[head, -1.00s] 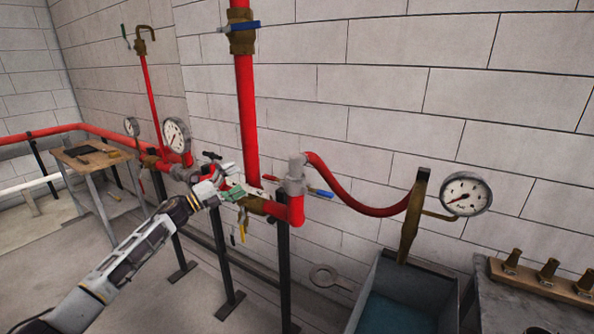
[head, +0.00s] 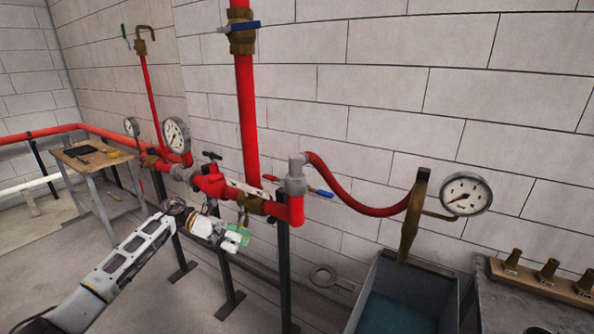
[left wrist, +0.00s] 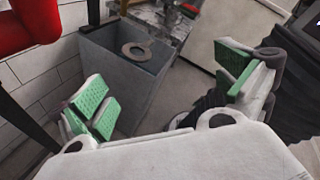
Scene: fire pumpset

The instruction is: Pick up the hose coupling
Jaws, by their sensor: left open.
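My left gripper (head: 235,238) is open and hangs below the red pipe assembly, apart from it. Its green-padded fingers also show wide apart in the left wrist view (left wrist: 165,92), with nothing between them. A grey fitting (head: 296,170) joins the curved red hose (head: 350,195) to the pipe elbow, right of and above my gripper. I cannot tell for sure whether this fitting is the hose coupling; no loose coupling is clear. My right gripper is not in view.
A grey tank (head: 378,275) holding water stands at the lower right; it also shows in the left wrist view (left wrist: 120,85). Dark pipe stands (head: 284,280) rise near my gripper. A pressure gauge (head: 465,194) and a workbench (head: 100,162) flank the area. Floor is clear at left.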

